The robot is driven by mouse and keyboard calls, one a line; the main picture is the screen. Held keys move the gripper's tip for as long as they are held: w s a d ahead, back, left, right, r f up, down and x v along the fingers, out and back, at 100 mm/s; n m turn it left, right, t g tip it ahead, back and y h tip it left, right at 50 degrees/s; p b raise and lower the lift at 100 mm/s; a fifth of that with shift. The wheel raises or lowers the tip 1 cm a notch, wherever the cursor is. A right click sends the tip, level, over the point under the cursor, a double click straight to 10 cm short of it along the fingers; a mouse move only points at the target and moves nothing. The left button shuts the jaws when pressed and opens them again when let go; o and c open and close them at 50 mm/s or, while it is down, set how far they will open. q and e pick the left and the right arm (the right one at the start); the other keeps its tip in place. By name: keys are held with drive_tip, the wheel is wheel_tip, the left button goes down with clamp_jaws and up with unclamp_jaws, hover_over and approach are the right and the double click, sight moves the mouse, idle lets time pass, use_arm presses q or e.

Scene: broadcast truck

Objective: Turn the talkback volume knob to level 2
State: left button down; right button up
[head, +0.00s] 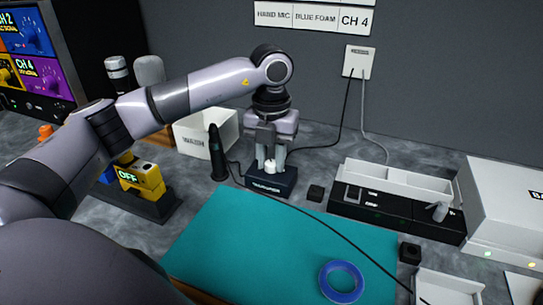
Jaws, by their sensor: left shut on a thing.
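The talkback box (283,183) is a small dark unit with white lettering on its front. It stands on the grey worktop behind the teal mat. Its pale volume knob (270,166) sits on top, partly covered by the fingers. My left gripper (270,160) comes down on it from above, fingers pointing down, and is shut on the knob. The knob's pointer and any level marks are too small to read. My right gripper is not in view.
A black handheld microphone (216,154) stands upright close left of the box, before a white bin (193,134). A cable crosses the teal mat (235,238), which holds a blue tape roll (341,267). A dark panel with a white tray (395,183) lies right.

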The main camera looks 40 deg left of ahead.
sight(271, 163)
use_arm(q)
drive_tip(key=shift+m, duration=0.6)
drive_tip(key=c, duration=0.8)
unclamp_jaws()
drive_tip(key=shift+c, duration=0.2)
drive_tip(key=shift+r, duration=0.15)
wheel_tip(271, 163, up, 7)
drive_tip(key=shift+f, duration=0.1)
